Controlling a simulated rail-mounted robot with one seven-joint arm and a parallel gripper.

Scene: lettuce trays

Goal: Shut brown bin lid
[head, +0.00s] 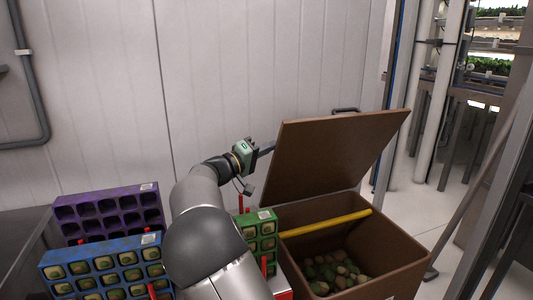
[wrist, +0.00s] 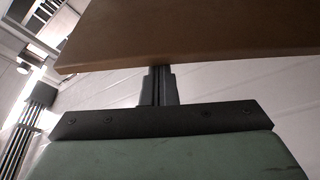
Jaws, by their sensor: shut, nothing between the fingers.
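The brown bin (head: 390,265) stands at the right in the head view, with several green and brown round items inside. Its brown lid (head: 325,155) is raised and tilted back, with a dark handle at its far top edge. My gripper (head: 268,148) is shut and empty at the lid's upper left edge. In the wrist view the lid (wrist: 200,35) fills the top, and my gripper's fingers (wrist: 158,75) point up to its edge, their tips partly hidden. I cannot tell whether they touch the lid.
A yellow bar (head: 325,223) lies across the bin opening. Purple (head: 110,192), blue (head: 60,256) and green (head: 263,216) trays stand left of the bin. A white wall is behind. Metal posts and plant racks (head: 490,65) stand at the right.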

